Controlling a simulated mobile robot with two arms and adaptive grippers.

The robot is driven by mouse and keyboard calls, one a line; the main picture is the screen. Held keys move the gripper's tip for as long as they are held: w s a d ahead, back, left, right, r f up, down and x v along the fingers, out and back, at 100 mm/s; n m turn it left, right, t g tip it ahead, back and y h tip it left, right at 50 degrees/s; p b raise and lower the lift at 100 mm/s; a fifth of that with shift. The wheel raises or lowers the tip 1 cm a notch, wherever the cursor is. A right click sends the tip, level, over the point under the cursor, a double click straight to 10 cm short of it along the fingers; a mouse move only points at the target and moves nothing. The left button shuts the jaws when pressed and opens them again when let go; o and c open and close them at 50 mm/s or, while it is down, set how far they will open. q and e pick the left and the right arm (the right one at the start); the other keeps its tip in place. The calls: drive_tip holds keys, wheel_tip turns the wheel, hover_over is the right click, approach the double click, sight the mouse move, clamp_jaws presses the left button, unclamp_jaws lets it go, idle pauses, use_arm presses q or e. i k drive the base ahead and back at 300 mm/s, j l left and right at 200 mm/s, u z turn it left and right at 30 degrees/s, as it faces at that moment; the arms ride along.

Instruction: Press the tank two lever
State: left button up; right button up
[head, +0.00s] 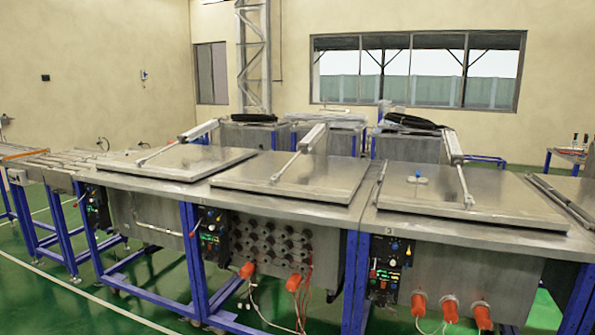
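Three steel tanks stand in a row, each with a flat lid lying shut: the left lid (190,160), the middle lid (300,176) and the right lid (490,200). A pneumatic arm reaches over each lid from behind. Dark control panels sit on the tank fronts: left (96,208), middle (210,230) and right (388,268). I see no label that tells which tank is two; the middle one is second from either side. Small knobs and lights show on the panels, but I cannot make out a lever for certain. Neither gripper is in view.
Blue frame legs (193,255) carry the steel bench. Orange plugs (293,283) with loose cables stick out below the middle and right tanks. More equipment (408,145) stands behind. The green floor (60,300) at the front left is clear.

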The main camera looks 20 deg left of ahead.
sight(192, 234)
drive_tip(key=u, duration=1.3)
drive_tip(key=i+l, duration=0.15)
drive_tip(key=i, duration=0.4)
drive_tip(key=i+l, duration=0.2)
drive_tip(key=i, duration=0.35)
drive_tip(key=i+l, duration=0.15)
drive_tip(key=i, duration=0.35)
drive_tip(key=i+l, duration=0.15)
drive_tip(key=i, duration=0.4)
drive_tip(key=i+l, duration=0.2)
drive_tip(key=i, duration=0.35)
